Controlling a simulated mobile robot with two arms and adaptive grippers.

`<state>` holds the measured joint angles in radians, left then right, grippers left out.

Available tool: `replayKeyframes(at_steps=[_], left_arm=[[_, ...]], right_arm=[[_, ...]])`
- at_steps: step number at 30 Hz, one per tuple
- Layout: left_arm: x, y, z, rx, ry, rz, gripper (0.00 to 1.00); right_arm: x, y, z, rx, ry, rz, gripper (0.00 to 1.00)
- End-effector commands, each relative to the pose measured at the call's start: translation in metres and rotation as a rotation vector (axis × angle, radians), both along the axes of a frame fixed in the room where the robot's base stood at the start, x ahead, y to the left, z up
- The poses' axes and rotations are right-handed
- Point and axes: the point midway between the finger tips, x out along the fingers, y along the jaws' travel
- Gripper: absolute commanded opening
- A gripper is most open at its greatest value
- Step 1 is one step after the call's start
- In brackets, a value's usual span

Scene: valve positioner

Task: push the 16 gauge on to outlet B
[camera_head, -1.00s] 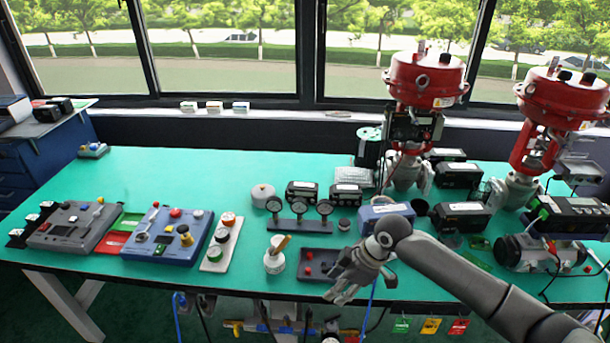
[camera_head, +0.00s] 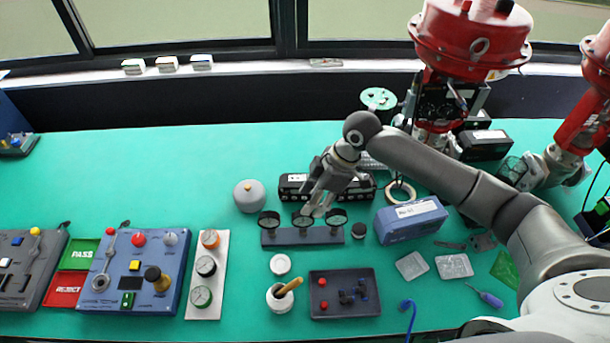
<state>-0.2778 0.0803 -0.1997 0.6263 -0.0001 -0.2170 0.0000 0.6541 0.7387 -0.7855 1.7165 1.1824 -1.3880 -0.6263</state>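Three round black-rimmed gauges, left (camera_head: 269,220), middle (camera_head: 302,219) and right (camera_head: 336,217), stand in a dark grey rack (camera_head: 290,238) near the table's middle. Their dial markings are too small to read, so I cannot tell which is the 16 gauge. My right gripper (camera_head: 313,206) points down at the rack, over the middle and right gauges. I cannot tell whether it touches one or how far its fingers are apart. A black unit (camera_head: 437,100) sits on the red-topped valve (camera_head: 470,38), partly behind my arm; no outlet B label is readable. My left gripper is not in view.
A black box (camera_head: 292,187) stands behind the rack, and a blue box (camera_head: 410,220) to its right. A dark tray (camera_head: 345,308) with small fittings, a white cup (camera_head: 280,298) and a grey round pot (camera_head: 249,196) are nearby.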

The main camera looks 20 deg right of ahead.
Motion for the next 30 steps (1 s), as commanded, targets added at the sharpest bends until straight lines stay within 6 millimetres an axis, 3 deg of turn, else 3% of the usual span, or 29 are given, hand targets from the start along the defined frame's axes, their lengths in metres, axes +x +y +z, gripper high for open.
replayKeyframes(at_steps=[3, 10, 16, 21, 30], left_arm=[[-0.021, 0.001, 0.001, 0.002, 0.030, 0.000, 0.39], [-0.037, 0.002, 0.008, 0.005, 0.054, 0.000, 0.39], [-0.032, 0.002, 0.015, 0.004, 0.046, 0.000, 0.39], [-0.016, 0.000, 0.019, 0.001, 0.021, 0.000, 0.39], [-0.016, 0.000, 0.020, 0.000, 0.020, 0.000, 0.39]], right_arm=[[0.000, 0.003, -0.006, 0.001, 0.003, 0.000, 0.44], [0.004, 0.017, -0.038, 0.002, 0.004, 0.000, 0.44], [0.007, 0.030, -0.071, 0.001, 0.004, 0.001, 0.44], [0.010, 0.037, -0.091, 0.000, 0.002, -0.001, 0.44], [0.011, 0.040, -0.100, 0.000, 0.000, 0.000, 0.44]])
